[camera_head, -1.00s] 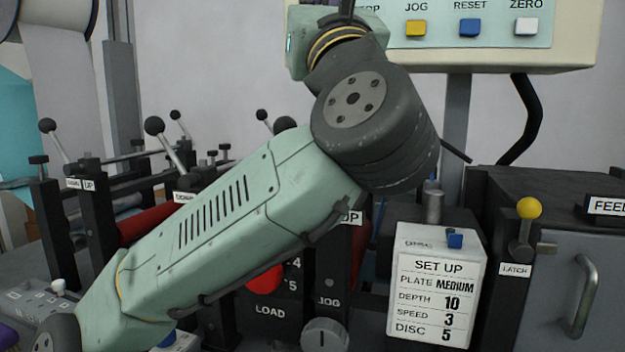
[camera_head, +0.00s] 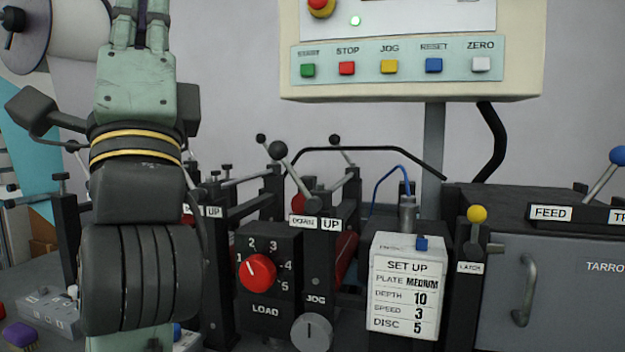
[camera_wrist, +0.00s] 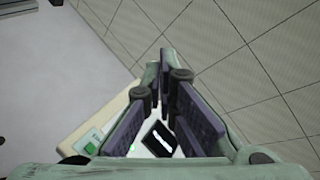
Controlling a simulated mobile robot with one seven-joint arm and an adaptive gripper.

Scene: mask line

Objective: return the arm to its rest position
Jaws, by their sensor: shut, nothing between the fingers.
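My arm stands upright at the left of the head view. My gripper (camera_head: 141,12) is at the top edge there, pointing up, with its fingertips cut off by the frame. In the wrist view my gripper (camera_wrist: 164,62) has its purple-padded fingers come together at the tips, with nothing held. The gripper is in free air, apart from the machine controls below it.
A cream control panel (camera_head: 411,85) with coloured buttons hangs at the upper right. Below are a red load dial (camera_head: 257,271), a set-up card (camera_head: 403,290), a yellow-knobbed latch lever (camera_head: 477,214) and a grey cabinet (camera_head: 570,290). A large roll (camera_head: 85,30) is behind my arm.

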